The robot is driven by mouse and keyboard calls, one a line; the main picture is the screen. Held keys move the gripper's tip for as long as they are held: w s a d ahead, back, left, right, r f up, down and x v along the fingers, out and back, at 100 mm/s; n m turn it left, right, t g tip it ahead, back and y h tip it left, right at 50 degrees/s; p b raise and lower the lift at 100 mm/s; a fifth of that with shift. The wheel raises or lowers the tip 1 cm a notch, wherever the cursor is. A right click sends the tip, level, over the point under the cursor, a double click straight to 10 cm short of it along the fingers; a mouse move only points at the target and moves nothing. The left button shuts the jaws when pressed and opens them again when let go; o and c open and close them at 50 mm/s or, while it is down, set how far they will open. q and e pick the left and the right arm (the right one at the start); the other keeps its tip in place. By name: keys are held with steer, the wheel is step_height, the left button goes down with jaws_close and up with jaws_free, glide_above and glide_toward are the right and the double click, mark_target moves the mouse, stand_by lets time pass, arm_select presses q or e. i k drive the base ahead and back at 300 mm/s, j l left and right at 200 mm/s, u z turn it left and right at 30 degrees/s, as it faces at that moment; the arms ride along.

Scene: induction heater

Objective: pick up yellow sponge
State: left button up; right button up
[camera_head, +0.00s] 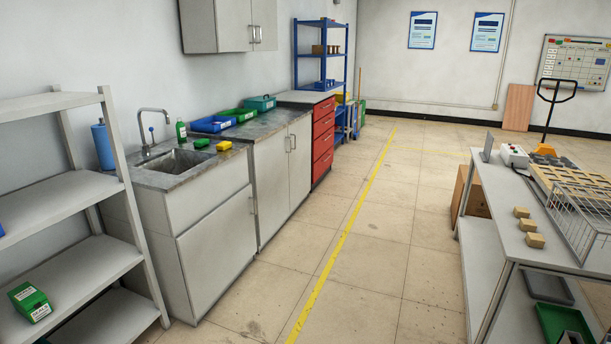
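A small yellow block that looks like the yellow sponge (224,146) lies on the grey countertop (272,127), at the front right of the sink (178,161). A similar-sized green item (202,143) lies just behind and to the left of it, apart from it. A green bottle (181,132) stands behind the sink. Neither of my grippers shows in the head view, and nothing covers the yellow block.
Blue, green and teal trays (214,124) line the back of the counter. A white shelf (62,103) stands at the near left. A workbench (491,218) with wooden blocks and a wire basket is at the right. The tiled floor between, with its yellow line (345,232), is clear.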

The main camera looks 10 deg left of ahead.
mark_target(224, 145)
steer(key=i+u, duration=0.15)
steer(key=i, duration=0.45)
steer(key=i+l+u, duration=0.15)
steer(key=i, duration=0.4)
steer(key=i+l+u, duration=0.15)
steer(key=i, duration=0.45)
steer(key=l, duration=0.1)
